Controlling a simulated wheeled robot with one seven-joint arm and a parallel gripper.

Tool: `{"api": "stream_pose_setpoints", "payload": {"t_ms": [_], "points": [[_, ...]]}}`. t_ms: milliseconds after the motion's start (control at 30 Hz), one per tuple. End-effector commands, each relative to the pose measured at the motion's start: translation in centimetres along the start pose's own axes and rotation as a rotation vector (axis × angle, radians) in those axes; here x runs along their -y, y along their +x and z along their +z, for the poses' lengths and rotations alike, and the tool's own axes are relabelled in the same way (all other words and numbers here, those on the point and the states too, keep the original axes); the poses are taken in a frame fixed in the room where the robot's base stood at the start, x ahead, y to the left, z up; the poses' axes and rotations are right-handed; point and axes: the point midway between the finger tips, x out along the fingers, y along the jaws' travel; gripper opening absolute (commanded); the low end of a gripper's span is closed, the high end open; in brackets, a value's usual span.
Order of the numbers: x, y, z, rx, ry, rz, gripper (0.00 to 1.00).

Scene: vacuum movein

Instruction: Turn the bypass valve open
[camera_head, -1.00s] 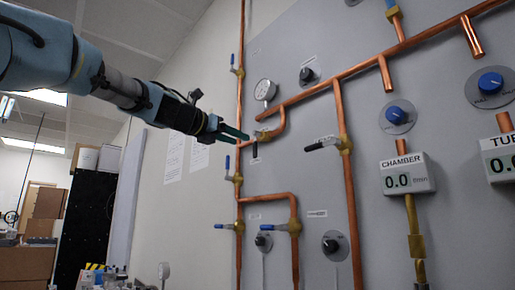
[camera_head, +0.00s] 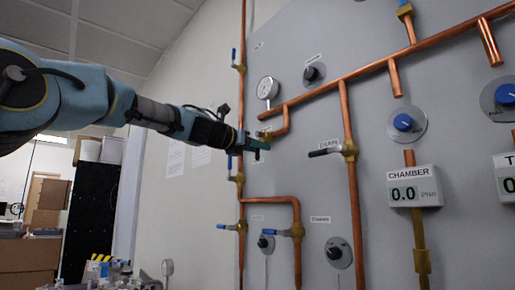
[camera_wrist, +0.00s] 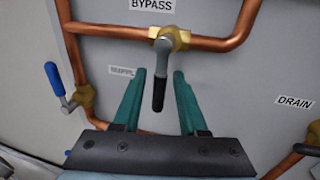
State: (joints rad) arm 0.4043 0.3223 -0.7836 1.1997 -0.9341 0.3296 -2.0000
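The bypass valve (camera_wrist: 168,40) is a brass body on a copper pipe below the BYPASS label in the wrist view. Its lever (camera_wrist: 160,88) has a grey neck and a dark grip and hangs straight down. My gripper (camera_wrist: 159,74) is open, with one green finger on each side of the lever and a visible gap on both sides. In the head view my gripper (camera_head: 259,147) is at the panel just below the brass valve (camera_head: 266,132); it hides most of the lever there.
A blue-handled valve (camera_wrist: 58,85) sits on the vertical pipe at left in the wrist view. The DRAIN valve (camera_head: 348,150) is to the right in the head view. A gauge (camera_head: 267,88) is above my gripper. Copper pipes run close around the bypass valve.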

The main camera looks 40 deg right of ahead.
Motion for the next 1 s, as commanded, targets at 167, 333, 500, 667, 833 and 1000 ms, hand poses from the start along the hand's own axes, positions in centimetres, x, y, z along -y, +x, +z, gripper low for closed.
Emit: {"api": "stream_pose_setpoints", "payload": {"t_ms": [167, 333, 500, 667, 833, 1000], "points": [[-0.01, -0.02, 0.0, 0.0, 0.0, 0.0, 0.2], [-0.01, -0.02, 0.0, 0.0, 0.0, 0.0, 0.01], [-0.01, -0.02, 0.0, 0.0, 0.0, 0.0, 0.0], [-0.01, -0.02, 0.0, 0.0, 0.0, 0.0, 0.0], [-0.01, -0.02, 0.0, 0.0, 0.0, 0.0, 0.0], [-0.01, -0.02, 0.0, 0.0, 0.0, 0.0, 0.0]]}}
